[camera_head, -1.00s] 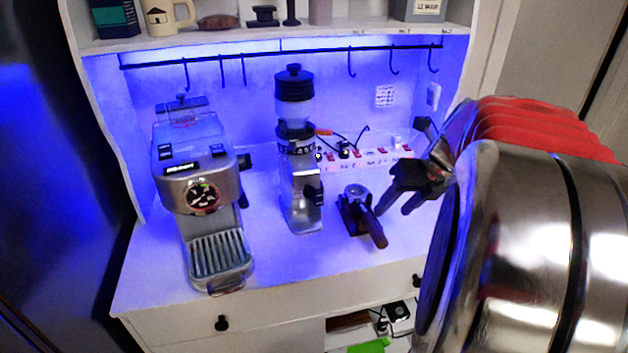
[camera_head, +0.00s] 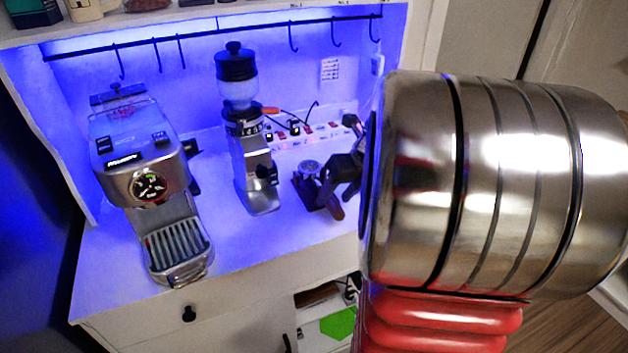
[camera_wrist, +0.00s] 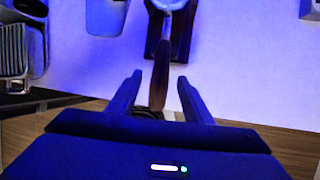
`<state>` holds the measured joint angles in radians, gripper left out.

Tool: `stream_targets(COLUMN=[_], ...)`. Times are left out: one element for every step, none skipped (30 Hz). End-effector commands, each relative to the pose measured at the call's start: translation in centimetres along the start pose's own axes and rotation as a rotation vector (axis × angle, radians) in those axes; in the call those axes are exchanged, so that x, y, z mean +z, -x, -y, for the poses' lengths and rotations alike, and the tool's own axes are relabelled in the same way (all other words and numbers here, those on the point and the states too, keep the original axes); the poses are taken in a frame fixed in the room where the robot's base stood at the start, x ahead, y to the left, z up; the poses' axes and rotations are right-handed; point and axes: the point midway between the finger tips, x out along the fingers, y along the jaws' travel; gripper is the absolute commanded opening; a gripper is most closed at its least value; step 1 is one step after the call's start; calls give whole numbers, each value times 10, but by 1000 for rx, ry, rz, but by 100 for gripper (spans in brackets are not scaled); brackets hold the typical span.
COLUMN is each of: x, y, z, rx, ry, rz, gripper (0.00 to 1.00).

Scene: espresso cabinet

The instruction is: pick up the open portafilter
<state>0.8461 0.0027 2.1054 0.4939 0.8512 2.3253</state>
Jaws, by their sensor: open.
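The open portafilter (camera_head: 309,168) has a silver basket and a dark brown handle (camera_head: 336,208). It rests in a dark stand (camera_head: 303,189) on the white counter, right of the grinder. In the wrist view the handle (camera_wrist: 162,62) points toward me and its end lies between the two fingers. My gripper (camera_wrist: 159,79) is open, with a visible gap on each side of the handle. In the head view my gripper (camera_head: 336,182) is close to the handle and partly hidden by my arm. The basket is cut off at the top of the wrist view.
The espresso machine (camera_head: 150,190) stands at the left and the grinder (camera_head: 245,140) in the middle. A power strip (camera_head: 290,140) with cables lies behind the portafilter. Hooks hang from a rail (camera_head: 215,35) above. The front counter is clear.

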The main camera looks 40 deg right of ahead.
Motion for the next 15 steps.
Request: stream_targets(x=[0,0,0,0,0,0,0,0,0,0,0,0,0,0,0], y=[-7,-10,-14,-16,-17,-18,-18,-18,-18,-18,-18,-18,-18,-18,-18], z=[0,0,0,0,0,0,0,0,0,0,0,0,0,0,1], rx=[1,1,1,0,0,-1,-1,-1,-1,-1,-1,-1,-1,-1,-1], ry=[1,2,2,2,1,1,1,1,1,1,1,1,1,1,1], rz=[-1,-1,-1,-1,0,0,0,1,1,1,1,1,1,1,1], gripper=[46,46,46,46,46,46,46,46,46,46,46,46,46,46,46])
